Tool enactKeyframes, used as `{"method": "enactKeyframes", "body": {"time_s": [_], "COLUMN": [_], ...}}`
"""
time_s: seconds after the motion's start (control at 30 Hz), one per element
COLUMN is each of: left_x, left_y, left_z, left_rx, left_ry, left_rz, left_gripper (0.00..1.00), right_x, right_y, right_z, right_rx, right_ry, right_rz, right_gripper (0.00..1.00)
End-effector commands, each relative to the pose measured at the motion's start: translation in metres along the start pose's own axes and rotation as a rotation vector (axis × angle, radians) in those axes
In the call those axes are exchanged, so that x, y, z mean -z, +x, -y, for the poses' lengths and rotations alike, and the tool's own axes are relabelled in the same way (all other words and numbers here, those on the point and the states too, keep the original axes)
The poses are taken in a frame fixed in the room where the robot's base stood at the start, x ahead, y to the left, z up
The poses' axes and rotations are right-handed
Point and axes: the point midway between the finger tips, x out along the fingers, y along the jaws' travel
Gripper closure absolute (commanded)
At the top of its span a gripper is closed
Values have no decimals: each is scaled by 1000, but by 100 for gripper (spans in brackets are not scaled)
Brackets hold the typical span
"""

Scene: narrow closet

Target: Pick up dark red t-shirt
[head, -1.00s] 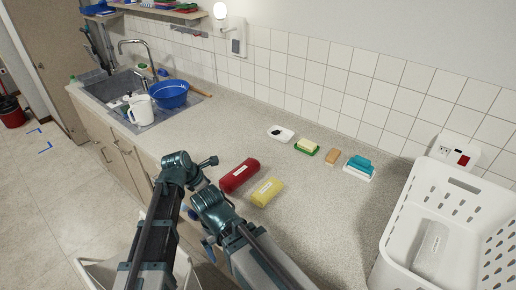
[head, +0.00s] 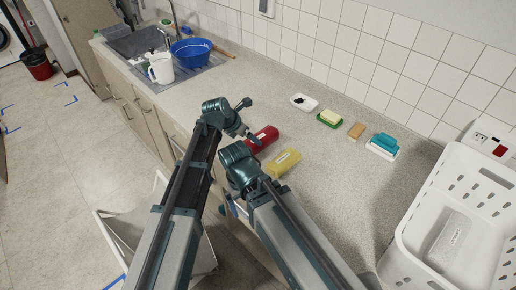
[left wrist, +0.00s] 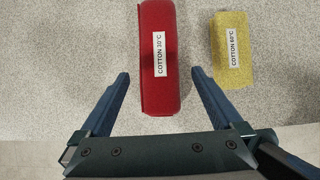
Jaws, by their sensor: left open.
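The dark red t-shirt (head: 265,137) is rolled up and lies on the counter, with a white label reading COTTON 30°C. In the left wrist view the red roll (left wrist: 159,55) runs upright in the picture, its near end between my left gripper's (left wrist: 160,76) open fingers. The fingers stand apart on either side of it, and I see no contact. In the head view my left forearm partly covers the roll's left side. My right arm is bent beside the counter's front edge, and its gripper cannot be made out.
A yellow rolled cloth (head: 284,162) lies close to the right of the red one. A white basket (head: 408,228) stands at the right. Soap dishes and sponges (head: 383,146) line the back. A blue bowl (head: 190,51) and white jug (head: 160,68) are by the sink.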

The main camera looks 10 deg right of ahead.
Motion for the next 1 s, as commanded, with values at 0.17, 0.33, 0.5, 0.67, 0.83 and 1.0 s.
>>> {"method": "enactKeyframes", "body": {"time_s": [0.17,0.33,0.5,0.67,0.83,1.0], "left_x": [2,0,0,0,-1,-2], "left_y": [33,36,40,59,82,88], "left_z": [-1,0,0,-1,-2,-1], "left_rx": [0,0,0,0,0,0], "left_ry": [2,1,1,1,2,1], "left_rz": [0,0,0,0,1,1], "left_gripper": [0,0,0,0,0,0], "right_x": [2,2,2,3,4,4], "right_y": [28,30,34,49,69,73], "right_z": [3,3,3,5,6,7], "right_rx": [0,0,0,0,0,0], "right_ry": [1,0,0,0,0,0], "right_rz": [0,0,0,0,0,0], "right_gripper": [0,0,0,0,0,0]}}
